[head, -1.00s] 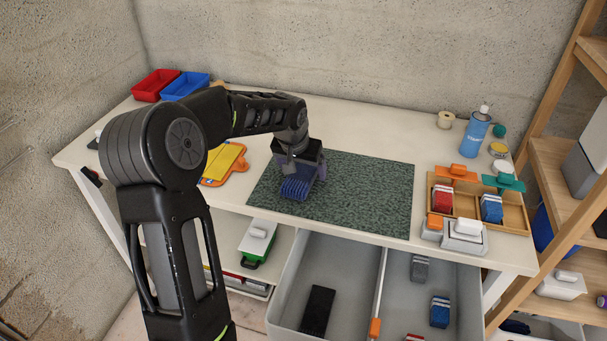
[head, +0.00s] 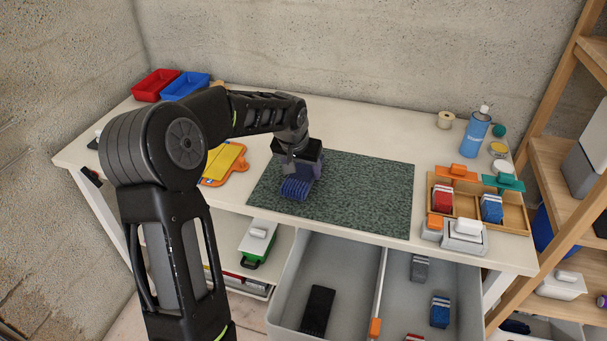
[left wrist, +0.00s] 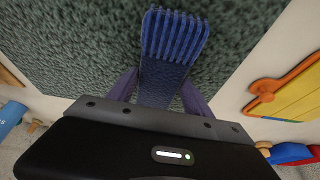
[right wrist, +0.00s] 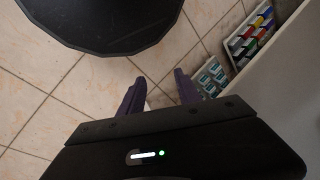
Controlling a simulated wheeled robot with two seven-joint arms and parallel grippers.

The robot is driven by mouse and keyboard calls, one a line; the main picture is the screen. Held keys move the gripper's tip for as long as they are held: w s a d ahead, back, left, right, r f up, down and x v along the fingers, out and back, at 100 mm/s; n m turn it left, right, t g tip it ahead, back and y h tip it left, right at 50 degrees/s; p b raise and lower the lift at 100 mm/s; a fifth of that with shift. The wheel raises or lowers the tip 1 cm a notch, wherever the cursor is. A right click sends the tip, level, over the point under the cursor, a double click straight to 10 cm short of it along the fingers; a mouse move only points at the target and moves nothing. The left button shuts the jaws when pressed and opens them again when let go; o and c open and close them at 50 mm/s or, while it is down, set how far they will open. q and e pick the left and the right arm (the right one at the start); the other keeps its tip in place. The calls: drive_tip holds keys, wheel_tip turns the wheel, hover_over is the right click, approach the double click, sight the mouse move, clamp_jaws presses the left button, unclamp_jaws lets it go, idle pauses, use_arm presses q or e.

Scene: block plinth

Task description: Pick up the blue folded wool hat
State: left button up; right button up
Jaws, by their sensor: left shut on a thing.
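The blue folded wool hat (head: 296,188) is at the left part of the dark green mat (head: 350,190) on the table. My left gripper (head: 302,172) is over it from above and shut on it. In the left wrist view the ribbed hat (left wrist: 172,38) runs between the two purple fingers of the left gripper (left wrist: 160,90). I cannot tell whether the hat is touching the mat. My right gripper (right wrist: 160,88) is open and empty in the right wrist view, above a tiled floor and away from the table.
A yellow and orange clipboard (head: 223,163) lies left of the mat. A wooden tray (head: 510,212) with red and blue folded items stands at the right. A grey open drawer (head: 345,270) is below the front edge. Red (head: 156,84) and blue (head: 186,85) bins sit back left.

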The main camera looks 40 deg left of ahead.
sight(303, 172)
use_arm(q)
wheel_tip(303, 172, up, 10)
drive_tip(key=shift+b, duration=0.3)
idle(0.3)
